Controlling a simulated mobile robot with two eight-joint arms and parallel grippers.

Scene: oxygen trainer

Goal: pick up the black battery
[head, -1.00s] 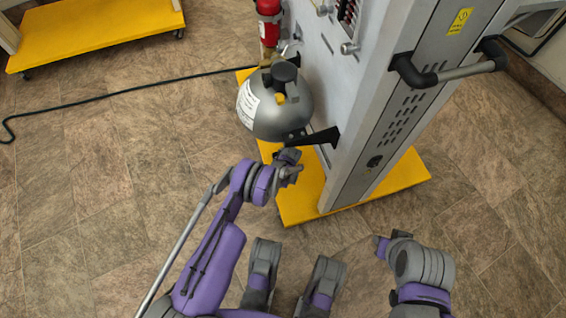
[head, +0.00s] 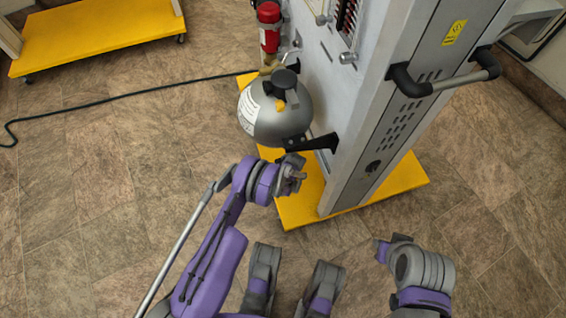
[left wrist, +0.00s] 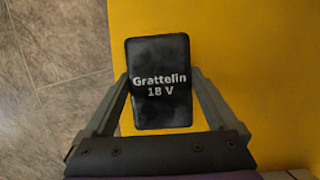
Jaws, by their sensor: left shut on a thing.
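The black battery (left wrist: 158,60), a rounded block with the white print "Grattelin 18 V", sits between the two fingers of my left gripper in the left wrist view. Both fingers press against its sides. In the head view my left gripper (head: 291,180) is over the yellow base, just in front of the grey tank; the battery cannot be made out there. Yellow surface shows behind the battery, and I cannot tell whether it touches it. My right gripper (head: 388,247) is at the lower right, above the floor; its fingers are not clear.
The grey trainer cabinet (head: 366,110) stands on a yellow base (head: 405,180), with a round grey tank (head: 268,118) on its left side. A red cylinder (head: 269,38) is behind the tank. A black cable (head: 110,97) crosses the floor. A yellow platform (head: 95,35) is at the upper left.

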